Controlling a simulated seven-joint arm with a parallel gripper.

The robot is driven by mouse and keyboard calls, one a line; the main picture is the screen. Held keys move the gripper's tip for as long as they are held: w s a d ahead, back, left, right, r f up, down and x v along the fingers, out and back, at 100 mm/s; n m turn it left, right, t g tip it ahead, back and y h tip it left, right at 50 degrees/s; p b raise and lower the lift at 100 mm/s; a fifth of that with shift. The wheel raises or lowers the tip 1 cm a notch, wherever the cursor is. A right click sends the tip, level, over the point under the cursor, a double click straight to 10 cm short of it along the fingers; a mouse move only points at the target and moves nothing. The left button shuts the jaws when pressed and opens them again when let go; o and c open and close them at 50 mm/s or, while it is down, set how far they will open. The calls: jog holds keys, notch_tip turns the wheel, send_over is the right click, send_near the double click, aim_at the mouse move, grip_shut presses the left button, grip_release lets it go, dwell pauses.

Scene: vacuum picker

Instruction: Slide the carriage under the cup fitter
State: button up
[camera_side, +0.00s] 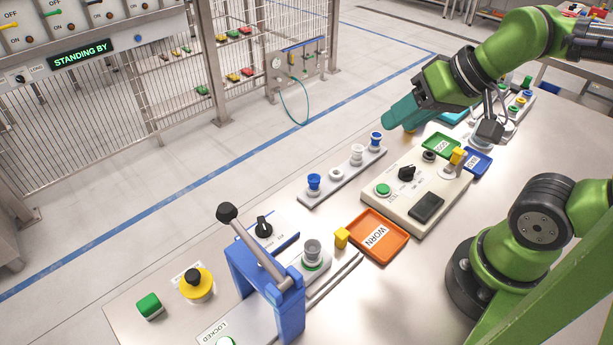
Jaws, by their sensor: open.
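The cup fitter is a blue frame (262,277) with a lever raised up and to the left, ending in a dark knob, at the front of the bench. A pale carriage (314,268) carrying a grey cup (312,247) stands close to the frame's right side in the picture, by the rails. I cannot tell exactly how the frame and cup line up. A yellow block (342,238) stands just beyond the carriage. My gripper (398,118) is open, with teal fingers, above the back of the bench, well away from the carriage. Its fingertips are not clear.
An orange WORN tray (378,236) lies right of the yellow block. A control box (415,192) and a strip of cups (340,178) stand behind. A STANDING BY display (82,54) hangs on the fence.

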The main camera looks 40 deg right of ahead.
dwell(0.3)
jog(key=shift+o, duration=0.4)
jog(key=shift+a, duration=0.1)
jog(key=n+g+h, duration=0.2)
jog(key=n+g, duration=0.5)
jog(key=n, duration=1.5)
send_over(340, 236)
notch_tip(340, 236, down, 6)
notch_tip(340, 236, down, 16)
